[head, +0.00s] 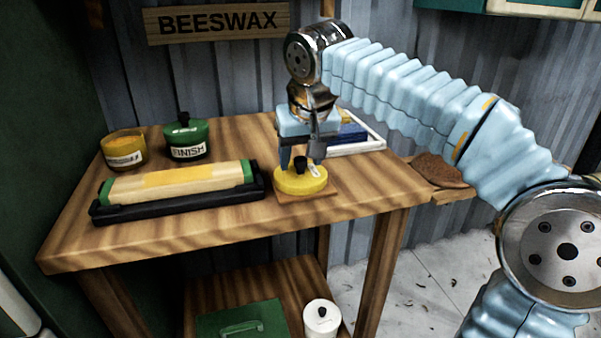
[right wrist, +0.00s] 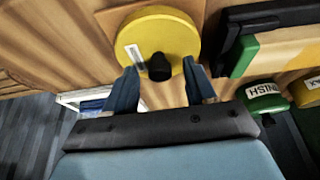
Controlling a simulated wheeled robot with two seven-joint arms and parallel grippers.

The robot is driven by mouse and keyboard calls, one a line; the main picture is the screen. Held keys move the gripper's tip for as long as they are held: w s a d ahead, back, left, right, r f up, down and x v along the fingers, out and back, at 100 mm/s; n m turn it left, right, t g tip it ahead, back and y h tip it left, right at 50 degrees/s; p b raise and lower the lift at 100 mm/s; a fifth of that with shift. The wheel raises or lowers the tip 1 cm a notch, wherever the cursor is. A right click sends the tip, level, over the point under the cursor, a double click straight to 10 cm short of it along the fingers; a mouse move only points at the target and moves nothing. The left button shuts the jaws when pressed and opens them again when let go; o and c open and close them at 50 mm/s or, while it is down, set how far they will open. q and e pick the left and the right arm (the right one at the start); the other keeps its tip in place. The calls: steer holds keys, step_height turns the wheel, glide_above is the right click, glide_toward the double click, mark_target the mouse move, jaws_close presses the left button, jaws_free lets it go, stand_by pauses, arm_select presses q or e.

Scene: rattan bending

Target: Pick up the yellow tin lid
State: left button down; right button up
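The yellow tin lid (head: 299,181) is a round yellow disc with a black knob (head: 300,165) and a small white label. It rests on a small wooden square (head: 318,195) near the table's front right. My right gripper (head: 300,160) points down over it, with one finger on each side of the knob. In the right wrist view the lid (right wrist: 165,38) lies just beyond the open fingertips (right wrist: 161,75), and the knob (right wrist: 159,66) stands between them with gaps on both sides. My left gripper is not in view.
A black tray (head: 110,214) with a green-ended roll lies left of the lid. A green FINISH tin (head: 186,138) and a yellow tin (head: 123,150) stand behind it. A white-framed tray (head: 365,146) is behind my gripper. A white canister (head: 321,318) stands on the lower shelf.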

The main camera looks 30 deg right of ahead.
steer(key=c, duration=1)
jaws_close()
steer(key=shift+r, duration=0.15)
